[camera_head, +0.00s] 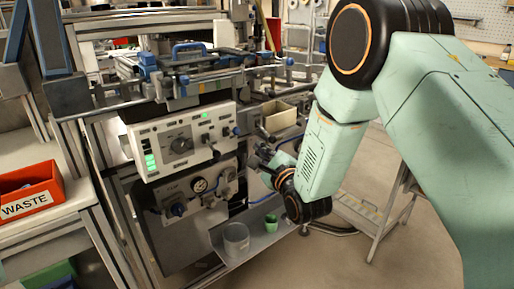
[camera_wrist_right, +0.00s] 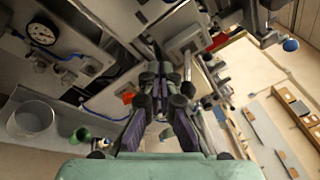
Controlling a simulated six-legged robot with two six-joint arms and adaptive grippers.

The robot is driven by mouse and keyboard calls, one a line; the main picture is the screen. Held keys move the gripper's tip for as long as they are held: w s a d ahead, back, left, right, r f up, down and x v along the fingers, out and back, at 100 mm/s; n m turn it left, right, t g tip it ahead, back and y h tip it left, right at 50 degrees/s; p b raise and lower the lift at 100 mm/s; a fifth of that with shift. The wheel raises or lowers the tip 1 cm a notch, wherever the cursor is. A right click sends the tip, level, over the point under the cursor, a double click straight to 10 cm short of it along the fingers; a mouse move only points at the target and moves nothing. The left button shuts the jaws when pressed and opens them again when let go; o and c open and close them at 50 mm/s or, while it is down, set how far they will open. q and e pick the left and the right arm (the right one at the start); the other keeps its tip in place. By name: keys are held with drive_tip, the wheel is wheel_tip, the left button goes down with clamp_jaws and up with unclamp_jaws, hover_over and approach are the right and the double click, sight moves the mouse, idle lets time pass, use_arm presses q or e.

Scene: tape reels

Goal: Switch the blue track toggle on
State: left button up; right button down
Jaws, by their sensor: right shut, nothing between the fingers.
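The white control panel (camera_head: 180,140) on the machine carries a dial, green lights and a few levers. A small blue knob (camera_head: 236,131) sits at the panel's right edge. A dark lever (camera_head: 214,151) sticks out below it. I cannot tell for sure which part is the blue track toggle. My right gripper (camera_head: 264,154) is in front of the machine, just right of the panel, and partly hidden by its own wrist. In the right wrist view its fingers (camera_wrist_right: 162,72) are together and empty, close to a grey box (camera_wrist_right: 187,42). A blue ball (camera_wrist_right: 290,45) shows at upper right there.
A red waste bin (camera_head: 30,190) is at left.

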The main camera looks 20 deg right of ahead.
drive_tip(key=s+r+p, duration=0.1)
drive_tip(key=s+r, duration=0.1)
drive_tip(key=s, duration=0.6)
drive_tip(key=shift+s+r, duration=0.15)
drive_tip(key=shift+s, duration=0.2)
drive_tip(key=shift+w+d, duration=0.1)
drive_tip(key=s+f+n+g, duration=0.4)
drive_tip(key=s+f+n, duration=0.2)
drive_tip(key=f+n, duration=0.3)
drive_tip(key=s+f+n+g, duration=0.5)
drive_tip(key=f+n, duration=0.3)
drive_tip(key=f, duration=0.1)
drive_tip(key=s+f+n+g, duration=0.3)
drive_tip(key=s+f, duration=0.3)
drive_tip(key=s, duration=0.7)
drive_tip(key=s+f+n+g+h, duration=0.1)
drive_tip(key=s+f+n+g, duration=0.3)
drive_tip(key=s, duration=0.9)
wheel_tip(320, 180, down, 3)
drive_tip(key=shift+s+d+g, duration=0.2)
drive_tip(key=shift+s+g, duration=0.1)
drive_tip(key=shift+g, duration=0.7)
